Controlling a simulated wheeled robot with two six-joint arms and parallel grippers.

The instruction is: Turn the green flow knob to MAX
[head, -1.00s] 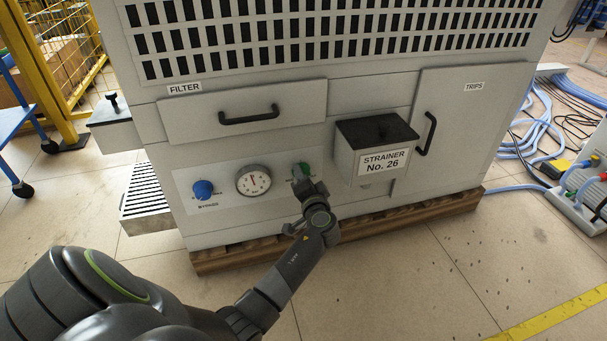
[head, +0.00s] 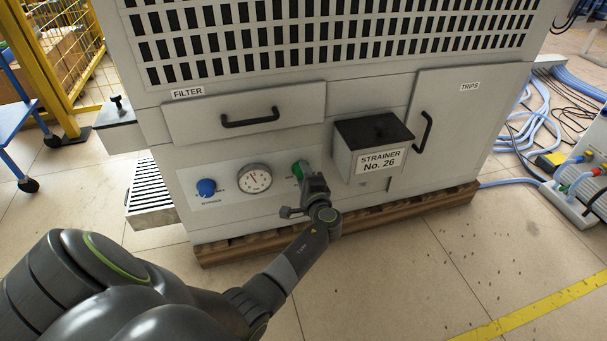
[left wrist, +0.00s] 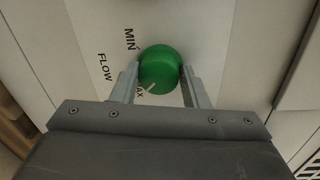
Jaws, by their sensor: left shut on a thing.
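The green flow knob (head: 299,169) sits on the front panel of the cabinet, right of the gauge. In the left wrist view the green knob (left wrist: 159,68) is between the two fingers of my left gripper (left wrist: 160,75), which touch its sides. A short white mark on the knob points down and left, towards the MAX lettering (left wrist: 139,91), which is partly hidden. The MIN label (left wrist: 130,39) and FLOW label (left wrist: 106,67) are readable. In the head view my left gripper (head: 305,177) reaches the knob from below and hides part of it. My right gripper is out of view.
A pressure gauge (head: 254,178) and a blue knob (head: 206,187) are left of the green knob. The strainer box (head: 376,145) juts out close on the right. The filter drawer (head: 243,110) is above. Open floor (head: 400,270) lies in front of the wooden base.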

